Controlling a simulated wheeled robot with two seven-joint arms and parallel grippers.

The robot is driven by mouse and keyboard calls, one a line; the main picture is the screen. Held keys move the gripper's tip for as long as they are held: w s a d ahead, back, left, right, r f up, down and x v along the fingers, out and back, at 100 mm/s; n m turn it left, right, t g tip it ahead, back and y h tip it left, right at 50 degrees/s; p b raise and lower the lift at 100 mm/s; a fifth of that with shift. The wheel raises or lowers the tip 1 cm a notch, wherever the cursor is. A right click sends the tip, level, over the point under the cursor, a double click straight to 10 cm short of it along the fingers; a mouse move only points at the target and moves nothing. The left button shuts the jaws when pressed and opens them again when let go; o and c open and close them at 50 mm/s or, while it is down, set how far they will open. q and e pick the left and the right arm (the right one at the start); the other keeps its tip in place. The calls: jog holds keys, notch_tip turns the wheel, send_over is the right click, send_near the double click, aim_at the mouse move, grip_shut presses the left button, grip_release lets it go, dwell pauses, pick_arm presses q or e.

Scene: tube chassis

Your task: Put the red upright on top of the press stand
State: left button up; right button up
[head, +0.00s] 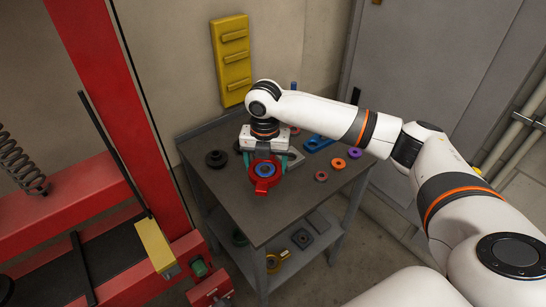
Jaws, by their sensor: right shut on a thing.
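My right gripper (264,161) reaches over the grey table from the right, pointing down. Its teal fingers are shut on a red part (264,184), which I take to be the red upright. This part has a ring-shaped body with a blue centre and a short tab toward the front. I cannot tell whether it touches the tabletop. A grey piece (296,158) shows partly behind the gripper; it may be the press stand, but the gripper hides much of it. My left gripper is not in view.
A large red frame (130,110) stands left. The table's front is clear. Parts lie on the lower shelf.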

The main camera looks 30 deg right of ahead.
notch_tip(320, 180, down, 10)
jog(key=shift+r+p, duration=0.1)
jog(key=shift+p, duration=0.5)
jog(key=o, duration=1.3)
jog(key=shift+s, duration=0.1)
notch_tip(320, 180, up, 12)
jog(key=shift+r+b, duration=0.1)
jog(key=shift+b, duration=0.7)
